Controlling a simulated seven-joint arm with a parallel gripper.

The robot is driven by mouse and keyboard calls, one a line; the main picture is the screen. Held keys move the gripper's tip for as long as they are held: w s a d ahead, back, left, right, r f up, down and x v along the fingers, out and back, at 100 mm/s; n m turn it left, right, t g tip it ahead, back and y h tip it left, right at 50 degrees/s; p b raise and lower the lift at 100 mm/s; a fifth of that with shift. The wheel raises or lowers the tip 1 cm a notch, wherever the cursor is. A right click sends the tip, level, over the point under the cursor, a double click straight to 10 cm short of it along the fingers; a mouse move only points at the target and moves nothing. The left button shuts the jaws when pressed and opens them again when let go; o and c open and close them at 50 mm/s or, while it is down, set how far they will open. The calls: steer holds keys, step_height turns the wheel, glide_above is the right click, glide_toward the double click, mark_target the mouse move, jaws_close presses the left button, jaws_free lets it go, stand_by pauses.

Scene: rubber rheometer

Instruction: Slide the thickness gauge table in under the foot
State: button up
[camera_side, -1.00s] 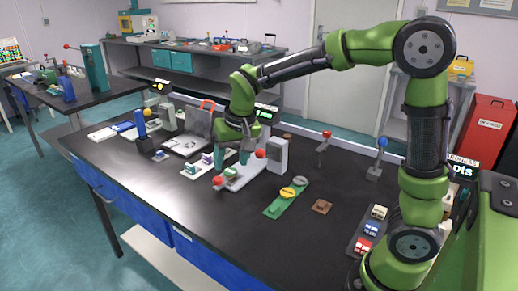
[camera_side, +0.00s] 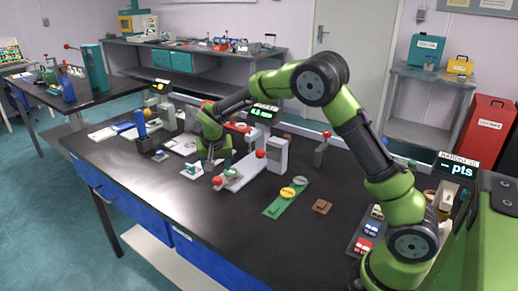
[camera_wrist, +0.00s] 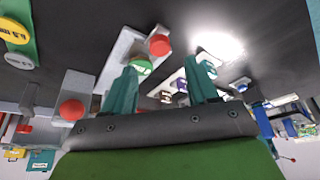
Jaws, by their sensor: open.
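The thickness gauge is a grey upright column (camera_side: 275,156) with a red ball (camera_side: 260,153) at its front and a long pale base (camera_side: 238,180). At the base's near end is the sliding table with a red knob (camera_side: 217,180) and a green disc (camera_side: 231,173) on it. The table is out in front of the column; the foot itself cannot be made out. In the wrist view the knob (camera_wrist: 159,45) and disc (camera_wrist: 142,66) show close to the left finger. My gripper (camera_wrist: 162,70) is open and empty, above and beside the table's near end.
A small white tray (camera_side: 190,175) with coloured pieces lies left of the gauge. A levered post (camera_side: 321,150) stands behind. The front of the bench is clear.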

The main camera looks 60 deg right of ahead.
mark_target(218, 178)
steer(key=x, duration=0.6)
steer(key=shift+w+f, duration=0.1)
steer(key=shift+f, duration=0.15)
jaws_close()
